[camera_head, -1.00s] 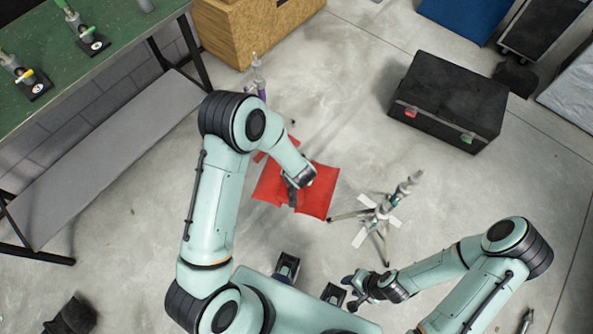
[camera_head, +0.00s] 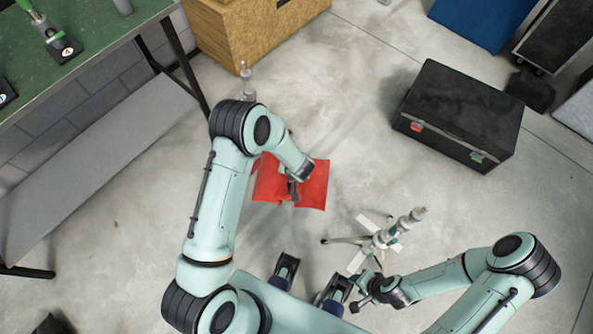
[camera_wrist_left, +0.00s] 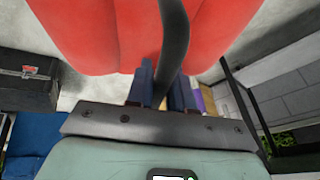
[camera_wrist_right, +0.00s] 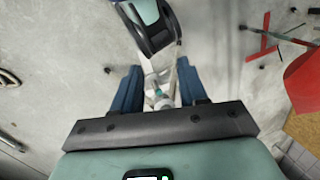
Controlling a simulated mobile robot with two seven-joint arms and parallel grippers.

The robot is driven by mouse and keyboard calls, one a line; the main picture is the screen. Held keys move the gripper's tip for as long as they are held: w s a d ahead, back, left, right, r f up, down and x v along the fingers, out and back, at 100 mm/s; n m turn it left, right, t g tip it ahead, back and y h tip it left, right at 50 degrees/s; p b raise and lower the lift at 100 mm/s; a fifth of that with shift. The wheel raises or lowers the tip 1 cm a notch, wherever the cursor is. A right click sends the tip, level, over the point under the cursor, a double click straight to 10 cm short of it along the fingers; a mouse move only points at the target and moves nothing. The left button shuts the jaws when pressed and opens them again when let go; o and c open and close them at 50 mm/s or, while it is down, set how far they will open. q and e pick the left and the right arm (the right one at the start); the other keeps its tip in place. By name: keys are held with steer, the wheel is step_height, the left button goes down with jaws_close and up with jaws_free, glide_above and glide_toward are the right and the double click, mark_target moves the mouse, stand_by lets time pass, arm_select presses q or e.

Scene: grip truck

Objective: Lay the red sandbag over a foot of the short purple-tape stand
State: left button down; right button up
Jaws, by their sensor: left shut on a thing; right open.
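My left gripper (camera_head: 291,188) is shut on the dark strap (camera_wrist_left: 173,45) of the red sandbag (camera_head: 314,188). The two-lobed bag hangs from it and fills the top of the left wrist view (camera_wrist_left: 90,35). The short purple-tape stand (camera_head: 247,80) is behind my left arm, beyond the bag. Only its grey upper part shows in the head view; its feet are hidden there. A bit of its purple tape (camera_wrist_left: 208,100) shows in the left wrist view. My right gripper (camera_wrist_right: 157,88) is open and empty, low at the right.
Another stand (camera_head: 385,237) with green tape and white floor strips is close to my right gripper. A black case (camera_head: 460,110) stands at the right. A wooden crate (camera_head: 270,35) is behind the purple-tape stand, and a green-topped bench (camera_head: 90,40) is at the left.

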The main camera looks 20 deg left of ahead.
steer(key=w+d+f+t+h+b, duration=0.1)
steer(key=w+d+f+b, duration=0.1)
steer(key=w+f+b, duration=0.4)
steer(key=w+d+f+t+b, duration=0.2)
steer(key=f+b, duration=0.6)
steer(key=f, duration=0.1)
arm_select(q)
steer(key=w+a+f+n+b, duration=0.1)
steer(key=a+f+n+b, duration=0.1)
steer(key=f, duration=1)
steer(key=w+a+f+n+g+b, duration=0.1)
steer(key=a+f, duration=0.4)
steer(key=f, duration=0.7)
steer(key=w+a+f+n+y+b, duration=0.1)
steer(key=a+f+n+b, duration=0.1)
steer(key=f, duration=1.1)
steer(key=shift+w+a+n+g+b, duration=0.3)
steer(key=shift+a+g+b, duration=0.1)
steer(key=shift+a, duration=0.4)
arm_select(e)
steer(key=s+d+f+m+g, duration=0.1)
steer(key=s+f+g, duration=0.3)
steer(key=s+f, duration=0.4)
steer(key=shift+s+d, duration=0.25)
steer(key=shift+s, duration=1.5)
